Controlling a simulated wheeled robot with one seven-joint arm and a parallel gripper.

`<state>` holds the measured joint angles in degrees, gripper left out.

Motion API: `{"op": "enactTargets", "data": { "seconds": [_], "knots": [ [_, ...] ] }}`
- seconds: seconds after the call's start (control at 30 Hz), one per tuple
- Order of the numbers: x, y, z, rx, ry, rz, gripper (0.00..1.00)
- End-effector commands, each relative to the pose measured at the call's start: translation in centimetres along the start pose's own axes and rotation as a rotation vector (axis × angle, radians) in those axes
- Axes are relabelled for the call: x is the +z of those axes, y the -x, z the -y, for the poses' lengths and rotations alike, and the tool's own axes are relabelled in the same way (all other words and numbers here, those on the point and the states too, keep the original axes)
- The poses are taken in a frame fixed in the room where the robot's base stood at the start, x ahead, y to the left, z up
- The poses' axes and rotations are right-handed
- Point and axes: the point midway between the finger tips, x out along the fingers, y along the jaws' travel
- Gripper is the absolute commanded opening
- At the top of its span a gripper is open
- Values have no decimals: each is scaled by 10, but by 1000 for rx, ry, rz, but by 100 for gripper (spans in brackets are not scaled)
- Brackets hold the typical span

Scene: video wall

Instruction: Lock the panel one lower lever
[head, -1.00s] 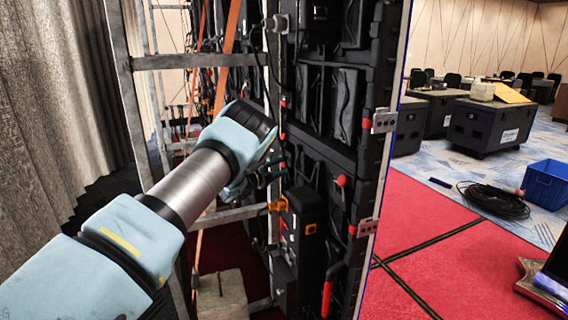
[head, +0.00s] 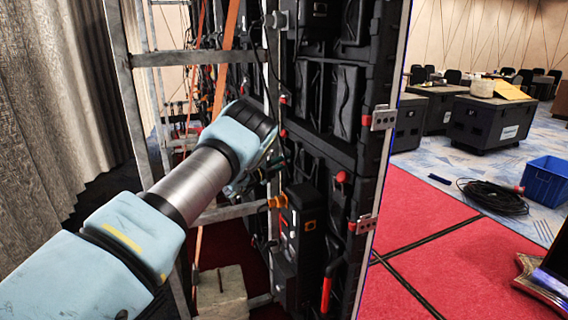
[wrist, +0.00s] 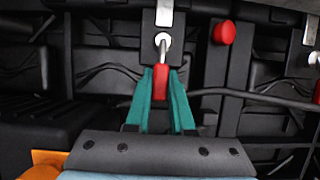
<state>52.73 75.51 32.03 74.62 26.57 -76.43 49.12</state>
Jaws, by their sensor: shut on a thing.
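The lever has a red grip (wrist: 159,78) on a metal stem, hanging from a round pivot on a dark latch block in the wrist view. My gripper (wrist: 160,80) has teal fingers on both sides of the red grip and is shut on it. The grip points down toward the gripper in that view. The held lever cannot be made out there.
Other red handles show on the panel frame, including a red knob (head: 342,177) and a long red handle (head: 327,290). A metal truss (head: 185,60) stands left of the panel. An orange clamp (head: 277,202) and a cable lie close to the gripper. Red carpet (head: 430,220) is open at right.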

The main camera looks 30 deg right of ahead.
Motion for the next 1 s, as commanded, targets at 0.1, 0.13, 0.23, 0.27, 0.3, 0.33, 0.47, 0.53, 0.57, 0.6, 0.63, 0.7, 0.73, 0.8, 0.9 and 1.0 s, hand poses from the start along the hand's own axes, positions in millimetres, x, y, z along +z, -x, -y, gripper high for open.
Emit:
{"op": "enactTargets", "data": {
  "seconds": [0.1, 0.13, 0.23, 0.27, 0.3, 0.33, 0.47, 0.53, 0.57, 0.6, 0.63, 0.7, 0.73, 0.8, 0.9, 1.0],
  "knots": [
    [0, 0, 0, 0, 0, 0, 0],
    [0, 0, 0, 0, 0, 0, 0],
    [0, 0, 0, 0, 0, 0, 0],
    [0, 0, 0, 0, 0, 0, 0],
    [0, 0, 0, 0, -1, 0, 0],
    [0, 0, -1, -1, -2, 0, 0],
    [0, 0, -4, -7, -18, 1, 0],
    [0, 0, -6, -15, -36, 1, 0],
    [0, 0, -7, -19, -45, 1, 0],
    [0, 0, -9, -26, -59, 1, 0],
    [0, 0, -10, -31, -72, 1, 0],
    [1, 0, -14, -45, -105, 1, 0],
    [1, 0, -16, -52, -121, 2, 0],
    [1, 0, -19, -70, -163, 2, 0],
    [2, 0, -24, -97, -231, 2, 0],
    [3, -1, -28, -126, -301, 2, 0]
  ]
}}
